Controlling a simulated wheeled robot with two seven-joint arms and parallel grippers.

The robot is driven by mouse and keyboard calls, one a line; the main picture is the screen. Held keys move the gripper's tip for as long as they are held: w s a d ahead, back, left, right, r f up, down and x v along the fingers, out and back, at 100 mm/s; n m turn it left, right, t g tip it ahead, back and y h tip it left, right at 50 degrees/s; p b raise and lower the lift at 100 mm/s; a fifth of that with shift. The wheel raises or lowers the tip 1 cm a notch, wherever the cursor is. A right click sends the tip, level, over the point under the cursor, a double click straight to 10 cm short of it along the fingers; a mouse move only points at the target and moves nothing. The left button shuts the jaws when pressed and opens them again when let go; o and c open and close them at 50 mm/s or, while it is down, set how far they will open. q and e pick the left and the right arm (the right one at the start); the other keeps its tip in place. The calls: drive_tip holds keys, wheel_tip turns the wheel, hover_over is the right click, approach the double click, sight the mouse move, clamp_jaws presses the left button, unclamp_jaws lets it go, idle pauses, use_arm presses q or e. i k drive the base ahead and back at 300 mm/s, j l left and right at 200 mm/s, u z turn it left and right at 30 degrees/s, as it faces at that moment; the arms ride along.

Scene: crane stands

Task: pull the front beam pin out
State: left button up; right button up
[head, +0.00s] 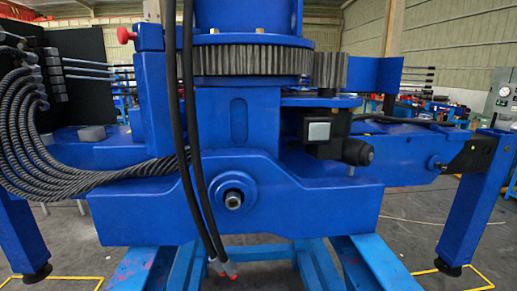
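A blue crane stand (240,130) fills the middle of the head view. A round grey pin end (233,200) sits in a blue ring at the centre of its front cross beam (310,205). A smaller pin-like fitting (437,165) shows on the right outrigger beam, near its dark end section. A red knob (124,35) sticks out at the upper left. I cannot tell for certain which of these is the front beam pin. Neither of my grippers is in view.
Two black hoses (190,130) hang in front of the beam, just left of the centre pin. Bundled grey hoses (60,180) curve in at left. A black motor unit (335,140) juts out at right. Blue legs (475,200) stand at both sides; light-blue trestles (370,265) stand below.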

sight(443, 166)
drive_tip(key=z, duration=1.35)
drive_tip(key=i+l+u, duration=0.15)
drive_tip(key=i+l, duration=0.6)
drive_tip(key=i, duration=0.1)
